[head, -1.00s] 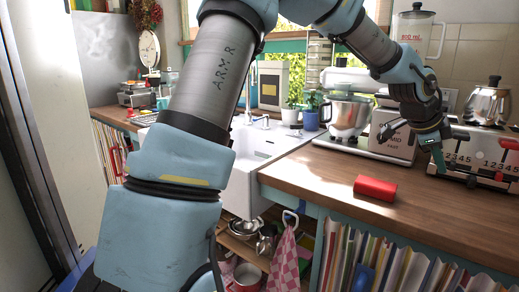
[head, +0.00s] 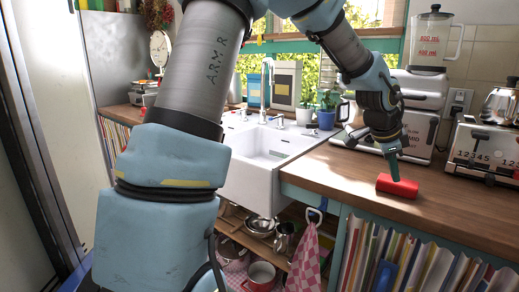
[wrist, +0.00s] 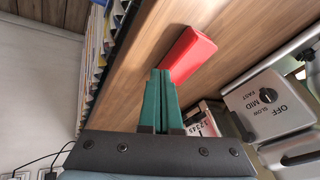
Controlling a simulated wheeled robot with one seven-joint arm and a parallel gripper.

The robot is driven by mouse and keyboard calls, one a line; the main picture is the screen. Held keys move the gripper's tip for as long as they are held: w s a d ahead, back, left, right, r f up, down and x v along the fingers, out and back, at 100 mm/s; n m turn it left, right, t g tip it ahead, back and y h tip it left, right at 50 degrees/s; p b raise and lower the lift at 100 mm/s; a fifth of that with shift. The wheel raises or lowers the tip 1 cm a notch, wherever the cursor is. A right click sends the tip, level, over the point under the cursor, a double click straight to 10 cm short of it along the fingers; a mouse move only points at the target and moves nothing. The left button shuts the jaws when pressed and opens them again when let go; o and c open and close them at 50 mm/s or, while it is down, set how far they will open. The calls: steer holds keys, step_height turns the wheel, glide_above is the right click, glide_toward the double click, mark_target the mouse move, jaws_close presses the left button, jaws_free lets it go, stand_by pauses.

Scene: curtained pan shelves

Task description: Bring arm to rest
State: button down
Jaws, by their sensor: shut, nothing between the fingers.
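My gripper (head: 393,168) is shut and empty, its green fingers pointing down over the wooden counter (head: 335,172). In the wrist view the closed fingers (wrist: 160,75) lie together with nothing between them. A red block (head: 397,186) lies on the counter by the fingertips; in the head view the fingers overlap its far side. The red block also shows just past the fingertips in the wrist view (wrist: 188,53). I cannot tell whether they touch.
A toaster (head: 484,152) and a mixer stand behind and right of my gripper. A blender (head: 432,38) is at the back. A white sink (head: 255,170) is to the left. Books (head: 400,262) fill the shelf below the counter. The counter's front is clear apart from the block.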

steer(key=a+f+n+y, duration=0.1)
steer(key=a+f+n, duration=0.15)
steer(key=a, duration=0.55)
steer(key=w+a+f+n+y, duration=0.1)
steer(key=a+n, duration=0.3)
steer(key=a, duration=0.4)
steer(key=a+f+n+y, duration=0.1)
steer(key=a+n+y, duration=0.15)
steer(key=a, duration=0.55)
steer(key=s+a+f+n, duration=0.1)
steer(key=s+a+n, duration=0.3)
steer(key=a, duration=0.4)
steer(key=s+a+f+n, duration=0.1)
steer(key=s+a+n, duration=0.3)
steer(key=a+n, duration=0.2)
steer(key=a, duration=0.2)
steer(key=shift+s+a+f+n+g, duration=0.2)
steer(key=shift+a+n+g, duration=0.1)
steer(key=shift+g, duration=0.1)
steer(key=shift+r+y, duration=0.1)
steer(key=shift+y, duration=0.15)
